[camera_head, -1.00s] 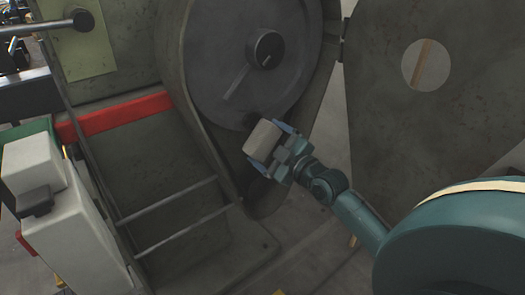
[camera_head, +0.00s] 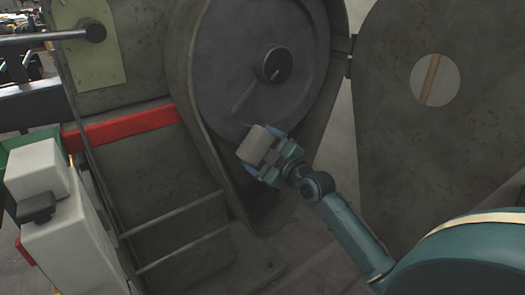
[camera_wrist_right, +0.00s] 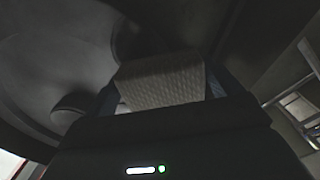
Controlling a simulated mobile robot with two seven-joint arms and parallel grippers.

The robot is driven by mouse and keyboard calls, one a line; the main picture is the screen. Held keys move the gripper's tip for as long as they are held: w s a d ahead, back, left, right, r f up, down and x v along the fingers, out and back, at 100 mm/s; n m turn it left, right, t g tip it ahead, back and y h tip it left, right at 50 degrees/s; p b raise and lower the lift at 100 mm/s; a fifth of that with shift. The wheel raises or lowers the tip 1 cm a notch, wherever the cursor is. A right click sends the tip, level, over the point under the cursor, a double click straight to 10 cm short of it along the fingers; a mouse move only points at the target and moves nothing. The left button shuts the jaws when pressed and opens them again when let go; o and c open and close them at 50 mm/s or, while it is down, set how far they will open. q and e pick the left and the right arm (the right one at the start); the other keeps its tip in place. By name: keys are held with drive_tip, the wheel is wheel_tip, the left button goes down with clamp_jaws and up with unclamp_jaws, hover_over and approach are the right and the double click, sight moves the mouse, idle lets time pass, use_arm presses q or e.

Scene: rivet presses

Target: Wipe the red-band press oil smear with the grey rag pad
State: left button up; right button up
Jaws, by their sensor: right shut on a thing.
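The red-band press (camera_head: 120,127) fills the left and middle, with a red stripe on its frame and a big round grey wheel (camera_head: 225,60) in an open housing. My right gripper (camera_head: 266,153) is shut on the grey rag pad (camera_head: 254,144), a pale block at the wheel's lower rim. The pad also shows between the fingers in the right wrist view (camera_wrist_right: 162,80). No smear shows clearly; the pad covers part of the lower rim. Whether it touches is unclear. My left gripper is out of view.
The open press door (camera_head: 440,150) with a round hole stands on the right, hinged to the housing. The wheel's dark hub (camera_head: 274,65) sticks out above the pad. Metal rails (camera_head: 180,215) and a white machine box (camera_head: 65,240) are at the left.

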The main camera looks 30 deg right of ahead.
drive_tip(key=shift+w, duration=0.9)
idle(0.3)
